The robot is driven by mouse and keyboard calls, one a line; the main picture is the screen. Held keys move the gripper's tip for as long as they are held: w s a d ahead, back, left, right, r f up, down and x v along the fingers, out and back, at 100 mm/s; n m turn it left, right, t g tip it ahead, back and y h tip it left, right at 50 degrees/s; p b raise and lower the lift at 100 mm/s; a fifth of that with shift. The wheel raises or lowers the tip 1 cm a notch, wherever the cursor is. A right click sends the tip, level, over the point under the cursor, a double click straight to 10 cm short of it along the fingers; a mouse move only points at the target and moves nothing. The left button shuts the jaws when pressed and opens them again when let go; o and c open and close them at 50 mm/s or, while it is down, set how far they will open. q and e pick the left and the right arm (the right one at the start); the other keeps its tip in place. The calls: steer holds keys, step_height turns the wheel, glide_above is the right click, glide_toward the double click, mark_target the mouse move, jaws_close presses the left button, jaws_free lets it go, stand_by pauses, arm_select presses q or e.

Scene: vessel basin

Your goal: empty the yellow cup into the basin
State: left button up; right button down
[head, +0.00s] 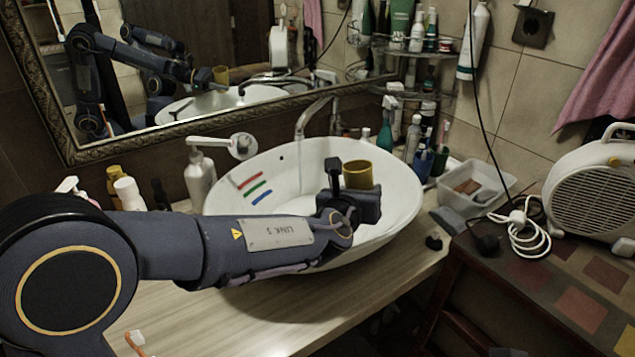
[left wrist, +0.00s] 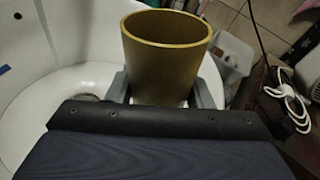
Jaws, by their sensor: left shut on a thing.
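The yellow cup (head: 358,174) is upright above the white basin (head: 290,165) in the head view. My left gripper (head: 349,190) is shut on the cup, with its arm reaching in from the left over the basin. In the left wrist view the cup (left wrist: 166,55) sits between the two fingers (left wrist: 162,90), its mouth facing up. Only the upper inner wall of the cup shows; what it holds cannot be seen. The basin (left wrist: 75,75) shows below and behind it. My right gripper is not in view.
The tap (head: 312,117) stands at the basin's back rim. A pump bottle (head: 199,178) is at its left. Several bottles and a clear plastic box (head: 476,190) are at its right. A mirror (head: 200,60) hangs behind. The counter front (head: 250,320) has free room.

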mark_target(346, 185)
arm_select(q)
steer(key=shift+w+a+f+n+g, duration=0.25)
steer(key=shift+n+g, duration=0.15)
steer(key=shift+n, duration=0.1)
steer(key=shift+w+a+f+n+g+h+b, duration=0.2)
steer(key=shift+f+n+g+h+b, duration=0.15)
steer(key=shift+f+n+g, duration=0.25)
steer(key=shift+w+a+f+n+g+h+b, duration=0.25)
steer(key=shift+f+n, duration=0.2)
steer(key=shift+n, duration=0.3)
steer(key=shift+w+a+f+n+g+h+b, duration=0.2)
steer(key=shift+f+n+g+h+b, duration=0.1)
steer(key=shift+f+n+g+h, duration=0.25)
steer(key=shift+s+r+n, duration=0.1)
steer(key=shift+r+n, duration=0.2)
steer(key=shift+n, duration=0.1)
steer(key=shift+d+r+n+g+h, duration=0.1)
steer(key=shift+r+n+g+h, duration=0.3)
steer(key=shift+r+n, duration=0.1)
steer(key=shift+r+n+g+h+b, duration=0.3)
steer(key=shift+r+n+b, duration=0.15)
steer(key=shift+n+b, duration=0.15)
stand_by(0.3)
steer(key=shift+w+a+r+n+g+h+b, duration=0.35)
steer(key=shift+w+a+r+n+b, duration=0.2)
steer(key=shift+b, duration=0.25)
stand_by(0.3)
steer(key=shift+a+p, duration=0.1)
steer(key=shift+p, duration=0.2)
